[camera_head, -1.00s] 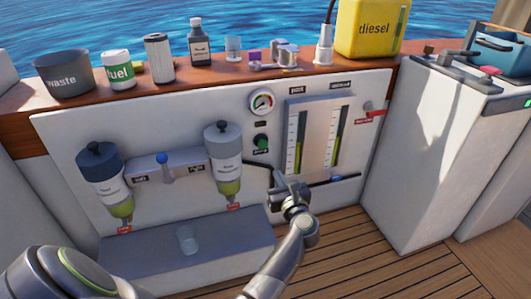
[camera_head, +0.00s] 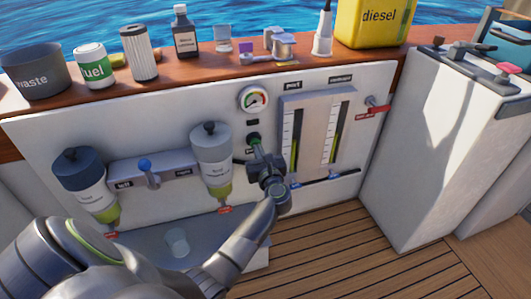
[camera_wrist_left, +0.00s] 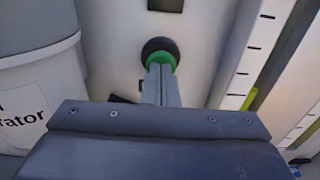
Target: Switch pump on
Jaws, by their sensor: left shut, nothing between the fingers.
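The pump switch (camera_head: 254,139) is a round green knob with a dark rim on the white panel, below the gauge. It also shows in the left wrist view (camera_wrist_left: 158,57), straight ahead of the fingertips. My left gripper (camera_head: 257,150) is shut and empty. In the left wrist view its fingers (camera_wrist_left: 160,70) overlap the lower part of the green knob; I cannot tell whether they touch it. The label under the switch is mostly hidden by the gripper. My right gripper is not in view.
A pressure gauge (camera_head: 254,99) sits above the switch. A filter bowl (camera_head: 211,160) hangs close on the left, and sight-gauge tubes (camera_head: 315,135) stand on the right. A blue-handled lever (camera_head: 147,171) is further left. Bottles and cans line the wooden ledge above.

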